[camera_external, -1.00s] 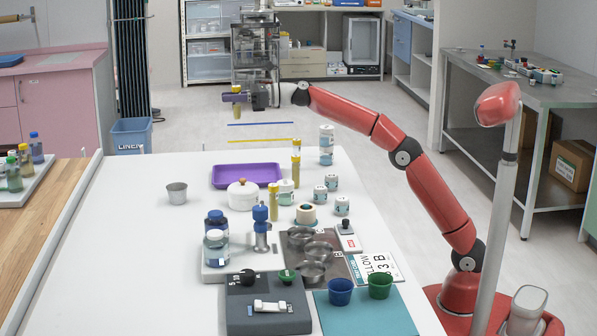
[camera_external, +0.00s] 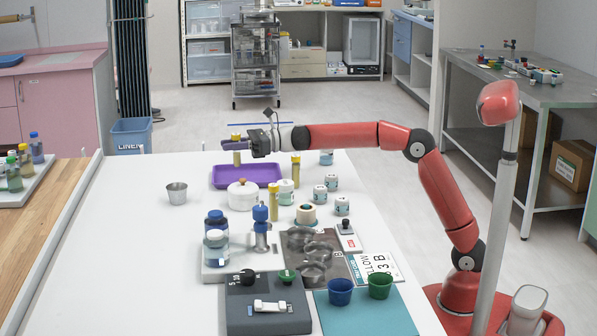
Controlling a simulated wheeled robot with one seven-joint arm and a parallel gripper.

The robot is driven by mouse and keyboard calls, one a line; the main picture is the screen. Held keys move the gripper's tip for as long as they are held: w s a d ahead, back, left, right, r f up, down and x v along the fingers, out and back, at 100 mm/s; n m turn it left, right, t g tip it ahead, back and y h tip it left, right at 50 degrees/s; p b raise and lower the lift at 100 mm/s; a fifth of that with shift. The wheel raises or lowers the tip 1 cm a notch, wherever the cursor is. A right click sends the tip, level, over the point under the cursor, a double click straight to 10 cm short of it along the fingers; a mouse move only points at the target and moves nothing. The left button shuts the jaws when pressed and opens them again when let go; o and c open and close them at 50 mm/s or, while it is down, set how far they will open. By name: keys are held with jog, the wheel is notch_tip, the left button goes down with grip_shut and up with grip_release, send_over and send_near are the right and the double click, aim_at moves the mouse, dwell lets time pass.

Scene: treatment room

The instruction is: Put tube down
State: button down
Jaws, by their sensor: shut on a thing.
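My gripper (camera_external: 236,144) is shut on a yellow tube (camera_external: 237,157) and holds it upright. The tube's lower end overlaps the back part of the purple tray (camera_external: 219,183) in the picture; I cannot tell whether it touches the tray or hangs above it. Two similar yellow tubes stand on the white table: one (camera_external: 296,168) right of the tray and one (camera_external: 273,203) nearer the camera, right of a white lidded pot.
The white lidded pot (camera_external: 242,196) stands in front of the tray and a metal cup (camera_external: 177,193) to its left. Several small white jars (camera_external: 320,195) stand to the right. Blue-capped bottles (camera_external: 215,240) stand nearer the camera. The table's left part is clear.

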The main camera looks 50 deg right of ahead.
notch_tip(320, 180, down, 6)
jog(key=shift+r+b, duration=0.15)
jog(key=shift+b, duration=0.45)
jog(key=c, duration=1.3)
grip_release()
jog(key=b+v, duration=0.1)
jog(key=v, duration=0.4)
jog(key=shift+d, duration=0.15)
notch_tip(320, 180, up, 7)
jog(key=shift+r+p, duration=0.1)
jog(key=shift+p, duration=0.75)
jog(key=shift+s, duration=0.15)
